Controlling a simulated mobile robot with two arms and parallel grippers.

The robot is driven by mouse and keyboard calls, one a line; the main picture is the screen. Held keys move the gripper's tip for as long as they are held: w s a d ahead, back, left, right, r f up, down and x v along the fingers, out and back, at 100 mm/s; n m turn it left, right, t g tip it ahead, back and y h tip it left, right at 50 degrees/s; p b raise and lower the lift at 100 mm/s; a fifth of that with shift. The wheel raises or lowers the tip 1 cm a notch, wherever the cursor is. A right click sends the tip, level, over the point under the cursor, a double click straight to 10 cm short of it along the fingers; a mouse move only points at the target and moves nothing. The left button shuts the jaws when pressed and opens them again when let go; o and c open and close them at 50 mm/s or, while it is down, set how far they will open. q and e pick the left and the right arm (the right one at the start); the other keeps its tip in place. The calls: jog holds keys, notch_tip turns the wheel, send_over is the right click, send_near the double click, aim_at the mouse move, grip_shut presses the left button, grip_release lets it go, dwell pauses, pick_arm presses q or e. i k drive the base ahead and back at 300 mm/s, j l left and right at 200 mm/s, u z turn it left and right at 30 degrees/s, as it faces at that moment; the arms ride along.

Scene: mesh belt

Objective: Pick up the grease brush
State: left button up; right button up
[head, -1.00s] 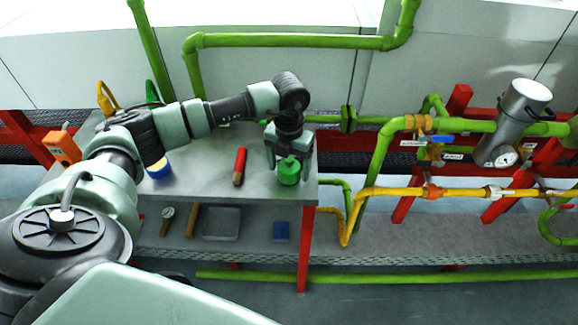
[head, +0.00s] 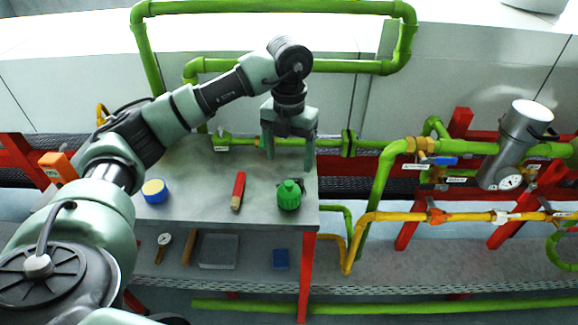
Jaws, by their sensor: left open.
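The grease brush (head: 238,190) appears to be the red-handled piece with a pale tan end. It lies on the grey table top (head: 200,207), its red end pointing away from me and its tan end toward me. My left gripper (head: 289,158) is open and empty, fingers pointing down, above the back right of the table. It is to the right of and beyond the brush, apart from it. My right gripper is out of view.
A green bottle (head: 289,197) stands right of the brush, near the table's right edge. A blue and yellow tin (head: 155,191) is to the left. Green pipes run behind.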

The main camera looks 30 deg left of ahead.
aim_at(240, 182)
jog(key=u, duration=1.45)
